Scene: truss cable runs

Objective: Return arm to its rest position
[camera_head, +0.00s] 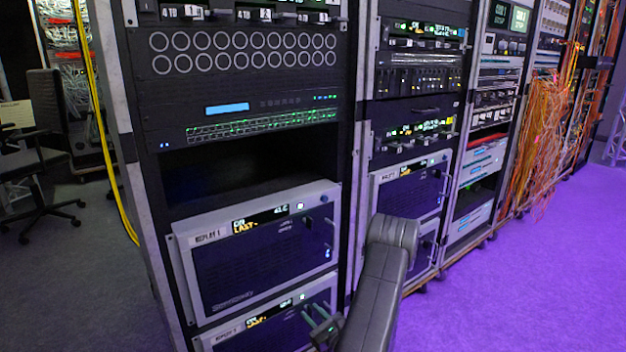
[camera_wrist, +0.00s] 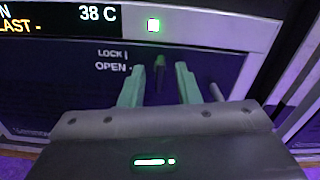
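My gripper (camera_head: 318,322) is low in the centre of the head view, in front of the lower rack units. In the wrist view its two pale green fingers (camera_wrist: 158,84) are spread apart. A small dark green lever or knob (camera_wrist: 159,66) on the panel shows between the fingertips, beside the LOCK and OPEN lettering. I see a gap on both sides of it; whether anything touches cannot be told. My arm reaches down and forward from the middle of the head view.
More racks stand to the right, with hanging orange cables (camera_head: 548,125). A chair (camera_head: 38,160) and yellow cable (camera_head: 95,100) are left. Purple-lit floor (camera_head: 540,280) is clear.

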